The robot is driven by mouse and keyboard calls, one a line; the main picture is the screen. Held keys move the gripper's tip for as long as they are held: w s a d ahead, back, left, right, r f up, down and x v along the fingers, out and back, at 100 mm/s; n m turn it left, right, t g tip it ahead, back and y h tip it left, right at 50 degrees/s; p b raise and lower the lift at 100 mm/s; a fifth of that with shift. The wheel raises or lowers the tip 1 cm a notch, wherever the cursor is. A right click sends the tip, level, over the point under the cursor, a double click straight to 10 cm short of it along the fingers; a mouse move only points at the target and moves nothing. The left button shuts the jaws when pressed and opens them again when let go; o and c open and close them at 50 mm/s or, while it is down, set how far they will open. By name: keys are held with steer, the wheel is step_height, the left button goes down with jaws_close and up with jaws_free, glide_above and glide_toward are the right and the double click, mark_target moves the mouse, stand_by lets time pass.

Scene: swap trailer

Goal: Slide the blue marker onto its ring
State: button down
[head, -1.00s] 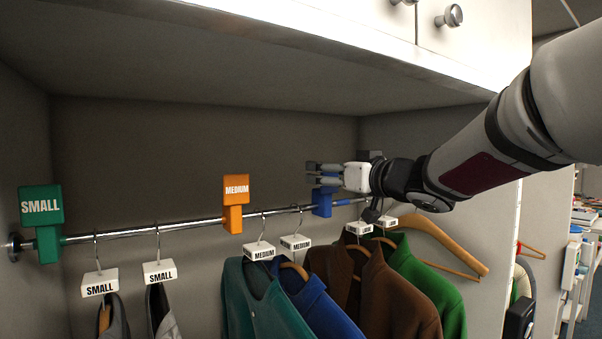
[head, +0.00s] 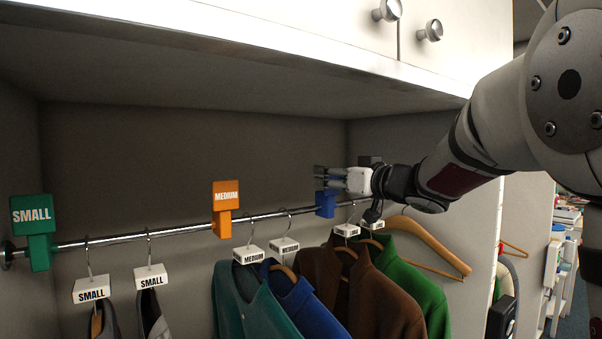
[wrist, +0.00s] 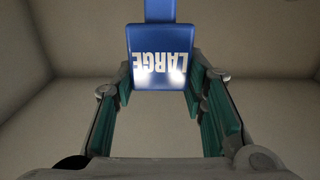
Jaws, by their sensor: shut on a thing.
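The blue marker (head: 326,203) hangs on the metal rail, with its lower block around the bar. In the wrist view its plate (wrist: 160,50) reads LARGE upside down and sits between the green finger pads. My gripper (head: 330,176) is shut on this plate, just above the rail. In the head view my fingers hide much of the plate. No separate blue ring shows clearly beside the marker now; the stretch of rail under its block is hidden.
An orange MEDIUM marker (head: 225,205) and a green SMALL marker (head: 35,230) sit further left on the rail (head: 135,236). Tagged hangers with coats (head: 350,295) hang below and beside my gripper. An empty wooden hanger (head: 430,245) is at right. A cabinet (head: 300,30) overhangs.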

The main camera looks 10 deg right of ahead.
steer(key=shift+w+d, duration=0.2)
steer(key=shift+d, duration=0.25)
steer(key=shift+w+d, duration=0.2)
steer(key=shift+d, duration=0.25)
steer(key=c, duration=1)
jaws_free()
steer(key=shift+o, duration=0.2)
steer(key=v, duration=1.2)
